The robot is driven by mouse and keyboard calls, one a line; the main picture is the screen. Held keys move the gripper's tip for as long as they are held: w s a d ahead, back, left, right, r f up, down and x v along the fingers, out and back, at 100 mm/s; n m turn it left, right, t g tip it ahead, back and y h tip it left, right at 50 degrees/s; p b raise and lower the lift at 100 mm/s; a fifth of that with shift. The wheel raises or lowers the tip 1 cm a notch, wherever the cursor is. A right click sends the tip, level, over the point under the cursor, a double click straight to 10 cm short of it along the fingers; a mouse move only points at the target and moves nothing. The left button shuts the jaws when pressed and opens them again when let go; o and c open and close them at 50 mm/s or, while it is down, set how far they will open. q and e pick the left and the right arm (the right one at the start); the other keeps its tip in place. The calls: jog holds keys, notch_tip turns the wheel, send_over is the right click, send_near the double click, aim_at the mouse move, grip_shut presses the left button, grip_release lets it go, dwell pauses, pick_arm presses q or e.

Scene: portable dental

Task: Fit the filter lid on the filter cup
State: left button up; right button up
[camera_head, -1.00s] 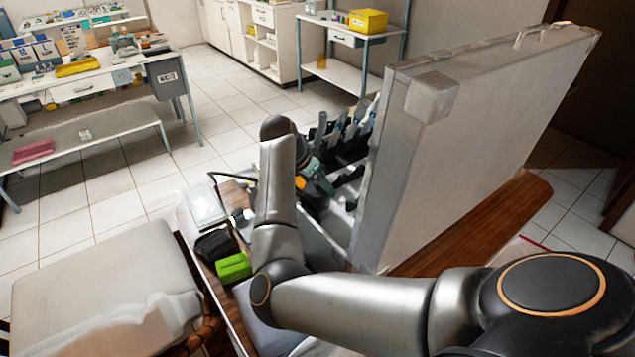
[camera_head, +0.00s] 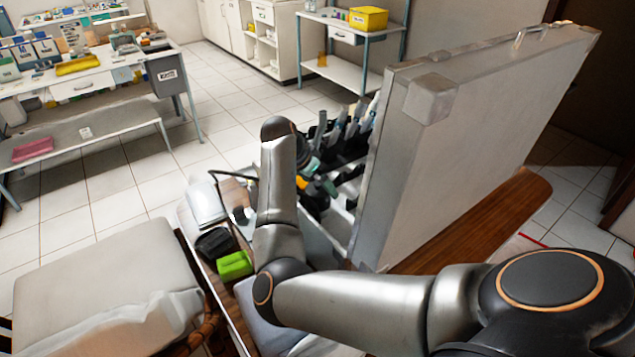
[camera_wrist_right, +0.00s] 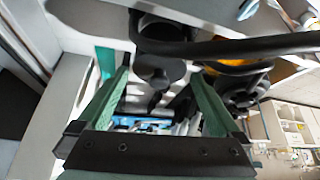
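My right gripper (camera_wrist_right: 158,75) shows in the right wrist view with two green fingers spread apart and a gap between them. A dark rounded part (camera_wrist_right: 160,68) with a narrow tip appears in line with that gap, and neither finger visibly touches it. To its right is a dark part with an orange-yellow band (camera_wrist_right: 238,68). I cannot tell which of these, if either, is the filter cup or the filter lid. In the head view my right forearm hides most of this area, and the gripper is hardly distinguishable there. My left gripper is not in view.
A large open grey case lid (camera_head: 470,140) stands upright on the wooden table (camera_head: 490,215). A row of dark holders with handpieces (camera_head: 345,135) lies behind my forearm. A bright green box (camera_head: 235,265) and a black item (camera_head: 215,243) lie left of it. A dark hose (camera_wrist_right: 230,47) crosses the wrist view.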

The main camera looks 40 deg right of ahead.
jog(key=v, duration=1.2)
jog(key=shift+r+b, duration=0.25)
jog(key=shift+b, duration=0.05)
jog(key=shift+a, duration=0.1)
